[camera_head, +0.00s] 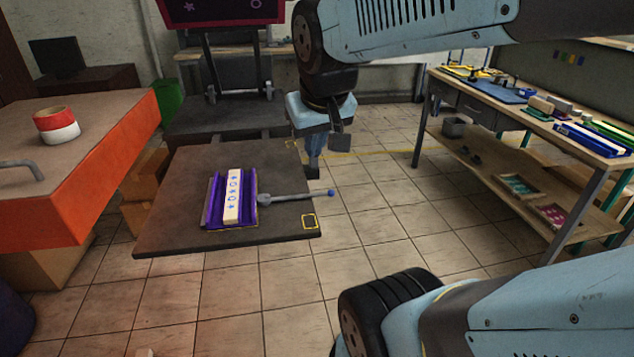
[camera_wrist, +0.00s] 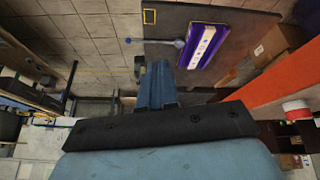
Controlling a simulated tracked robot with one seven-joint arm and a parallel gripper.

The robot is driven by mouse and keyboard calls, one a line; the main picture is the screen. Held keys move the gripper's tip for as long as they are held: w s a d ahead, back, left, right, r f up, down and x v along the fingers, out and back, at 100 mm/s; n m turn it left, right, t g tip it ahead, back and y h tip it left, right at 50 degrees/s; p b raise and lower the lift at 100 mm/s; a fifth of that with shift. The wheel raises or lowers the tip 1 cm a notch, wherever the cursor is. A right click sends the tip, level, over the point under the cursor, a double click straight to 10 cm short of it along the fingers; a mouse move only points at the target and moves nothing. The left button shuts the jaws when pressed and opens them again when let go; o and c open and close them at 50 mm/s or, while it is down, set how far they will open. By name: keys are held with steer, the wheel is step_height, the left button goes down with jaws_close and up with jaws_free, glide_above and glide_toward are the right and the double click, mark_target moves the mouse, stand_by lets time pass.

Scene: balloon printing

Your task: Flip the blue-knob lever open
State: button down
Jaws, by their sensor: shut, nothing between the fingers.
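The lever (camera_head: 290,199) is a grey rod ending in a small blue knob (camera_head: 331,193). It sticks out to the right from a purple holder (camera_head: 214,205) on the dark tabletop (camera_head: 170,228). A white block with blue marks (camera_head: 233,195) lies in the holder. In the wrist view the lever (camera_wrist: 162,42) and knob (camera_wrist: 127,41) show beyond my fingers. My gripper (camera_head: 313,174) points down, shut and empty, near the far right corner of the tabletop. It is behind the knob in the head view and apart from it.
A yellow-outlined square (camera_head: 309,221) marks the tabletop's near right corner. An orange-sided table (camera_head: 110,160) with a red-and-white roll (camera_head: 57,124) stands left. A workbench (camera_head: 500,105) with coloured items stands right. The tiled floor between is clear.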

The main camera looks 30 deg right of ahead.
steer(key=w+d+f+g, duration=0.1)
steer(key=w+d+f, duration=0.7)
steer(key=f, duration=0.2)
steer(key=w+d+f+m+g, duration=0.1)
steer(key=w+d+f, duration=0.7)
steer(key=f, duration=0.3)
steer(key=shift+w+d+f+m, duration=0.15)
steer(key=shift+d+f+m, duration=0.15)
steer(key=shift+d, duration=0.4)
steer(key=shift+f, duration=0.1)
steer(key=w+d+f, duration=0.1)
steer(key=w+f, duration=0.5)
steer(key=f, duration=0.4)
steer(key=shift+w, duration=0.4)
